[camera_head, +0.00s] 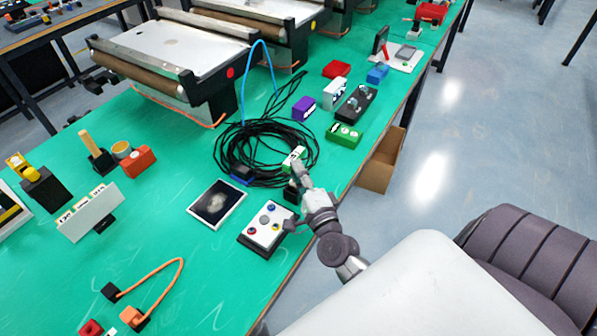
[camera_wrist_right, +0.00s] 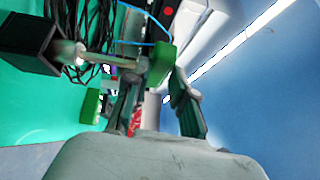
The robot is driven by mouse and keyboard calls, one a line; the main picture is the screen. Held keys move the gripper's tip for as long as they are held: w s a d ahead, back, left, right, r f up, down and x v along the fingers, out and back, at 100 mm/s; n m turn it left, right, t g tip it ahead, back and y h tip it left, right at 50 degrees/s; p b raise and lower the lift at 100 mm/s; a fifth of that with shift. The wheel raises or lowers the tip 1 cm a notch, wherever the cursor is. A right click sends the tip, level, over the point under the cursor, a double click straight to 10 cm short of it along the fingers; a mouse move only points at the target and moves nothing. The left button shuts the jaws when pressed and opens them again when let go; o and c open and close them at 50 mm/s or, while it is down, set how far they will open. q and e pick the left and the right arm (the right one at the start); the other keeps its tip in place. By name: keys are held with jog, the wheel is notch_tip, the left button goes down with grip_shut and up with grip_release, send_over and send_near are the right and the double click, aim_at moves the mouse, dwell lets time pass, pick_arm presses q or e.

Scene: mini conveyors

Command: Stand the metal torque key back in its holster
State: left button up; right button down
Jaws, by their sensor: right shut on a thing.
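The metal torque key (camera_wrist_right: 108,61) appears in the right wrist view as a thin metal shaft with a thicker silver part at one end and a green piece (camera_wrist_right: 160,65) at the other. The silver end meets a dark square block (camera_wrist_right: 28,42), which looks like the holster. How deep it sits cannot be told. My right gripper (camera_head: 299,172) is shut on the key, with its fingers by the green end in the wrist view. In the head view, a green and white piece (camera_head: 293,156) shows at the fingertips, and the dark block below is mostly hidden. My left gripper is out of view.
Coiled black cable (camera_head: 228,150) lies just behind my right gripper. A white button box (camera_head: 265,228) and a dark picture panel (camera_head: 216,203) lie to its left. A green block (camera_head: 344,135) stands farther back. A cardboard box (camera_head: 380,165) is beside the table's right edge.

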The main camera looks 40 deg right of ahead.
jog(key=shift+f+b, duration=1.2)
jog(key=shift+f, duration=0.4)
jog(key=c, duration=0.9)
grip_release()
jog(key=v, duration=1.2)
